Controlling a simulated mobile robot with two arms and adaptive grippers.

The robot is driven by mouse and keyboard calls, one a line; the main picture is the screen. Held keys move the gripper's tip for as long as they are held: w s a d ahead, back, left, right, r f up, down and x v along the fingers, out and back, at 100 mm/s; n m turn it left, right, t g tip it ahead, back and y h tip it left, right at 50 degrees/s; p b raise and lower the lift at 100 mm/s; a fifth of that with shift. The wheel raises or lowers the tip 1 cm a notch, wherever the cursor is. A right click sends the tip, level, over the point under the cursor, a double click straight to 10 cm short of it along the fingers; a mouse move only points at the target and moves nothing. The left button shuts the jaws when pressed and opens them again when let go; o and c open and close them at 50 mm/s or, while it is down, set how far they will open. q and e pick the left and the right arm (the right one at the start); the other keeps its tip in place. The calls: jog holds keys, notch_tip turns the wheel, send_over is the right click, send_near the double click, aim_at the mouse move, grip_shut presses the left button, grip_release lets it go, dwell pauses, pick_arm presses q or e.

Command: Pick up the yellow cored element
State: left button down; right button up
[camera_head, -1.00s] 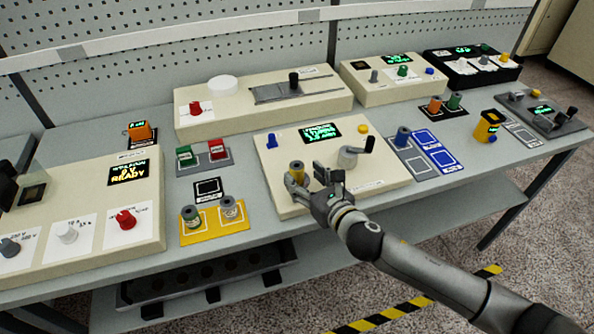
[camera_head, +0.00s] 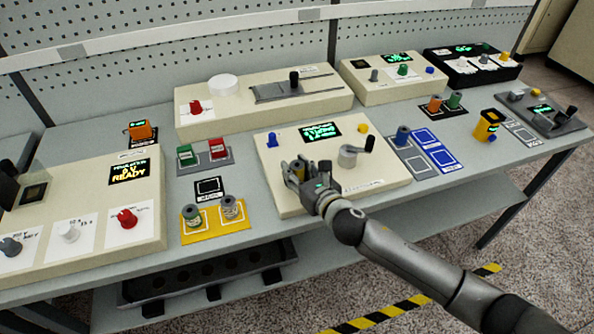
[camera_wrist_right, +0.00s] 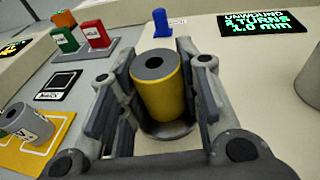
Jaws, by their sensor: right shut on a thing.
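The yellow cored element (camera_wrist_right: 160,88) is a yellow cylinder with a grey top and a dark centre hole. It stands upright on a round seat on the cream winding unit (camera_head: 385,184). My right gripper (camera_head: 298,174) is shut on it, with one finger on each side, as the right wrist view also shows (camera_wrist_right: 158,95). In the head view the fingers hide most of the element. My left gripper is not in view.
The winding unit carries a crank (camera_head: 352,154), a blue switch (camera_head: 272,140) and a lit display (camera_head: 320,131). A yellow tray (camera_head: 213,234) with two grey-topped spools stands to the left. Red and green blocks on a grey base (camera_head: 204,163) stand behind it.

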jog(key=shift+c, duration=0.9)
jog(key=shift+r, duration=0.1)
